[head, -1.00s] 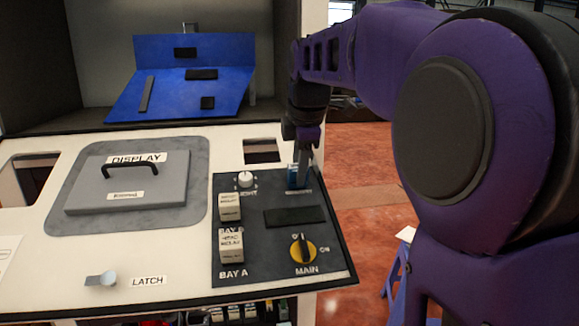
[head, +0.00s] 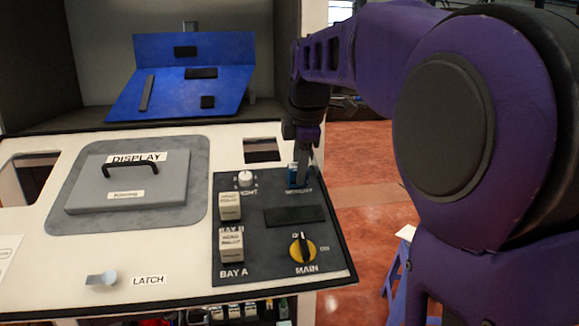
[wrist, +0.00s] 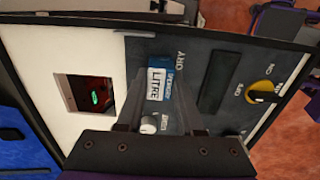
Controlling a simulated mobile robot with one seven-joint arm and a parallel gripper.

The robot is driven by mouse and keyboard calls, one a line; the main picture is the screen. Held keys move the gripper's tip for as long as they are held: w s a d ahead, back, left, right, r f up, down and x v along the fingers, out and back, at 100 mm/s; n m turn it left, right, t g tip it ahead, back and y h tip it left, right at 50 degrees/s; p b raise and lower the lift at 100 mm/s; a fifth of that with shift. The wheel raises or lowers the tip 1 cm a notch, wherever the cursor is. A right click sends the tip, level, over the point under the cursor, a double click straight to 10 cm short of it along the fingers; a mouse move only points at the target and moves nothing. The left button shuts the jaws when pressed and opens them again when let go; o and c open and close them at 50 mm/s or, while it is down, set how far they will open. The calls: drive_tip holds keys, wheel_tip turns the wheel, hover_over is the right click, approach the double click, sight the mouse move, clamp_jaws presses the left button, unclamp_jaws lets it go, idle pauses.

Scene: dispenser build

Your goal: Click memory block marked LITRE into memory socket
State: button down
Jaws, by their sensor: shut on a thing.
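In the head view the block (head: 292,176) shows as a small blue piece at the top right of the dark panel, at the socket marked MEMORY. My gripper (head: 301,183) points down there, its fingers at the block. In the wrist view my gripper (wrist: 160,100) has a finger on each side of the block and is shut on it. The socket itself is hidden under the block, so I cannot tell how deep the block sits.
The dark panel (head: 285,262) also carries a white knob (head: 245,180), two blocks in BAY A and BAY B, a black slot plate (head: 294,215) and a yellow MAIN switch (head: 302,251). A square opening (head: 262,150) lies behind. A grey DISPLAY lid (head: 130,185) is at left.

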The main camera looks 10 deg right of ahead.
drive_tip(key=shift+w+f, duration=0.1)
drive_tip(key=shift+f, duration=0.25)
idle(0.6)
unclamp_jaws()
idle(0.3)
drive_tip(key=shift+r, duration=0.1)
drive_tip(key=shift+p+v, duration=0.75)
drive_tip(key=shift+v, duration=2.15)
